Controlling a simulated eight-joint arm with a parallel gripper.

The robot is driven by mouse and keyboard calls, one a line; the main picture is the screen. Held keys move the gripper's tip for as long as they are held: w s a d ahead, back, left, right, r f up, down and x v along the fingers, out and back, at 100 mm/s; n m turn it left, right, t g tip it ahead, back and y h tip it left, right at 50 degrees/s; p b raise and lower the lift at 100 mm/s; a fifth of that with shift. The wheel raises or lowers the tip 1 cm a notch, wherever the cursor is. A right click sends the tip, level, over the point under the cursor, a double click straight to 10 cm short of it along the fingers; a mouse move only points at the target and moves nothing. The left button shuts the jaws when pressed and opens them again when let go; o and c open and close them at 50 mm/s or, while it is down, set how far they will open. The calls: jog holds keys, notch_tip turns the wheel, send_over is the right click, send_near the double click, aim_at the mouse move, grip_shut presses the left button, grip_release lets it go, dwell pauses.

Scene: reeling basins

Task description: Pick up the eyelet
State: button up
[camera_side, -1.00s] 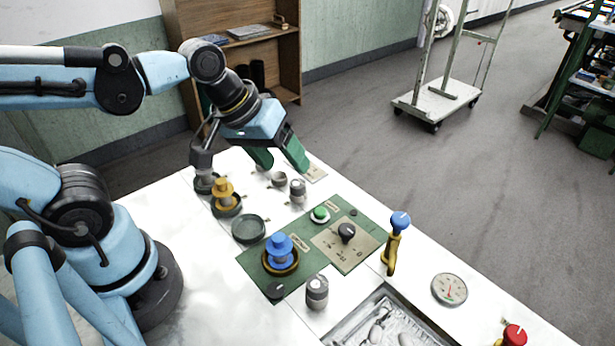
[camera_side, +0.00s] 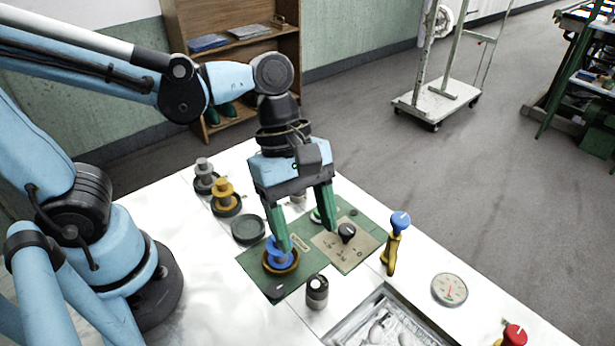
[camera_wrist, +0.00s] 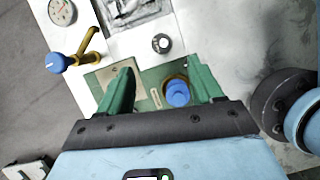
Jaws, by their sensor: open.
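My gripper (camera_side: 305,232) is open over the green panel (camera_side: 262,283), its green fingers pointing down with nothing seen between them. In the side view one fingertip overlaps the blue spool-shaped piece (camera_side: 274,258) in its dark yellow ring; I cannot tell if they touch. In the wrist view my gripper (camera_wrist: 160,72) has its fingers spread, and the blue piece (camera_wrist: 177,92) shows close to the right finger.
Yellow (camera_side: 224,192) and grey (camera_side: 204,174) spools stand at the back left. A grey knob (camera_side: 317,292), a blue-topped lever (camera_side: 399,222), a dial (camera_side: 449,289) and a metal basin (camera_side: 345,332) are nearby. The white table is clear at front left.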

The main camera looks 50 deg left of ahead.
aim_at(318, 284)
jog(key=shift+x, duration=4.5)
jog(key=shift+s, duration=0.1)
jog(key=shift+c, duration=0.4)
jog(key=c, duration=1)
jog(key=shift+r, duration=0.15)
jog(key=shift+c, duration=0.2)
